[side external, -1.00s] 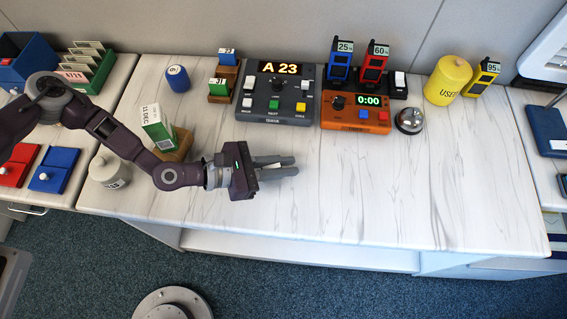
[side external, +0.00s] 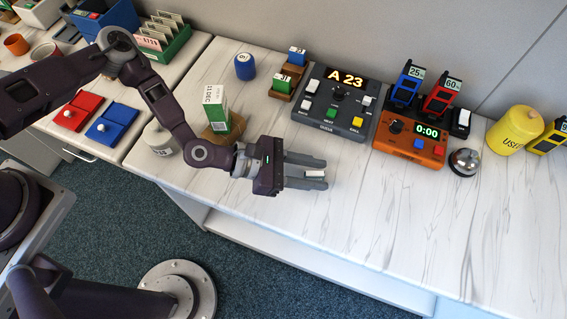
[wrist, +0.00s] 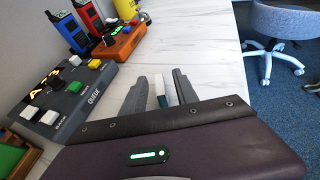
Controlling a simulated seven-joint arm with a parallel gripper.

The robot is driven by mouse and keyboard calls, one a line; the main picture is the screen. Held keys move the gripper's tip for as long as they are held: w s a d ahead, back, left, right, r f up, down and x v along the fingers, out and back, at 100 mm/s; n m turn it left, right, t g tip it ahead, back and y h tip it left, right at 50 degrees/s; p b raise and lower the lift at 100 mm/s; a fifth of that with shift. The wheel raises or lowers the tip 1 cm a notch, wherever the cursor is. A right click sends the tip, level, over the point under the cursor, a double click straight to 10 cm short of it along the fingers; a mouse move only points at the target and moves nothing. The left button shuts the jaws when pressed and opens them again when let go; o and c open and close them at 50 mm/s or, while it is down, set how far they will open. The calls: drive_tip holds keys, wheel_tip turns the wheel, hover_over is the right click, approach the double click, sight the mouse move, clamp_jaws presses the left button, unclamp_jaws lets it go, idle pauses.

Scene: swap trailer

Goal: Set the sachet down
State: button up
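A small white sachet (side external: 314,173) lies between the two fingers of my gripper (side external: 308,171), low over the white marbled counter near its front edge. In the wrist view the sachet (wrist: 159,90) shows white with a teal side, between the grey fingers of my gripper (wrist: 160,88). The fingers stand apart, with gaps beside the sachet. Its inner end is partly hidden by my gripper's body. It looks to be at counter level, but its contact with the surface is hard to see.
The dark queue console (side external: 336,104) and the orange timer (side external: 410,140) stand behind my gripper. A silver bell (side external: 464,161) and a yellow canister (side external: 515,130) are to the right. A green-and-white box (side external: 216,108) and a pale jar (side external: 160,139) stand left. The counter (side external: 390,215) right of my gripper is clear.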

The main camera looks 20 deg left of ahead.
drive_tip(key=v, duration=0.9)
